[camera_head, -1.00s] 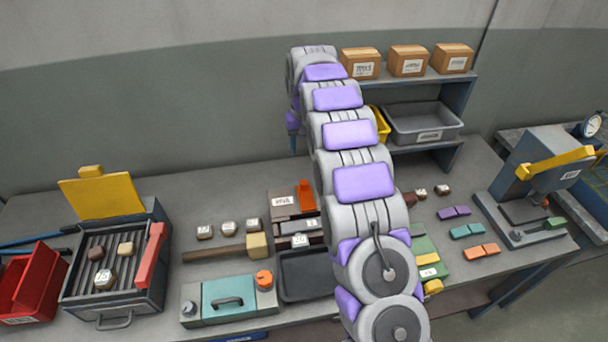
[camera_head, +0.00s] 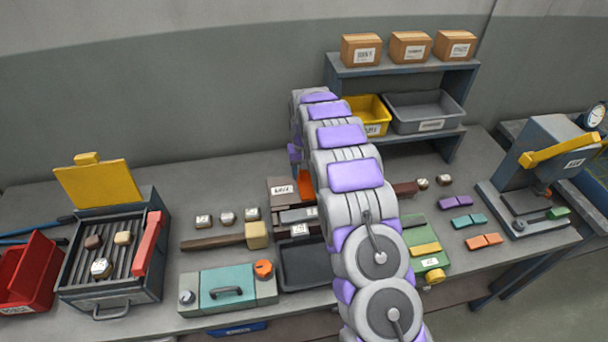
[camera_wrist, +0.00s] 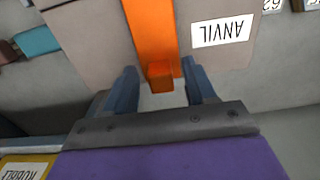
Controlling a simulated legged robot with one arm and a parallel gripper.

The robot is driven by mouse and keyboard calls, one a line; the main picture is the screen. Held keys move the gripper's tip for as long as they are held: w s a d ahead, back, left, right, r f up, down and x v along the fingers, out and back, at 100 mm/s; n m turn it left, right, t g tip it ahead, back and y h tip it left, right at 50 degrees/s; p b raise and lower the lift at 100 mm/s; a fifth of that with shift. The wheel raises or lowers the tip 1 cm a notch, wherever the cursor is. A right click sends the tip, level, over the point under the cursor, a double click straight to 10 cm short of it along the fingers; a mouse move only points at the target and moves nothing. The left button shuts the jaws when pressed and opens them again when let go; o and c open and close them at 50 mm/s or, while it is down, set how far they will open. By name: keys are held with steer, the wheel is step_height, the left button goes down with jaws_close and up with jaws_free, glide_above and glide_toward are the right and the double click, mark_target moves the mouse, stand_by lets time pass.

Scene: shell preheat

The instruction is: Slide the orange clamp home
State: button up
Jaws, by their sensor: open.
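The orange clamp (camera_wrist: 151,32) is a flat strip with a small raised block near its end, on a brownish block labelled ANVIL (camera_wrist: 203,58). In the wrist view my gripper (camera_wrist: 161,85) is open, its two blue-grey fingers on either side of the clamp's raised block, with gaps to both. I cannot tell whether the fingers are low enough to touch the anvil block. In the head view the clamp (camera_head: 305,186) shows at the anvil block (camera_head: 282,190), partly hidden by my arm. My fingers are hidden there.
A dark tray (camera_head: 300,283) and a mallet (camera_head: 256,235) lie in front of the anvil block. A teal-lidded case (camera_head: 228,287) and a grill box (camera_head: 72,278) stand to the left. A green block (camera_head: 421,240) is right of my arm. A shelf (camera_head: 400,66) with bins stands behind.

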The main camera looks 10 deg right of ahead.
steer(key=shift+f, duration=0.6)
jaws_close()
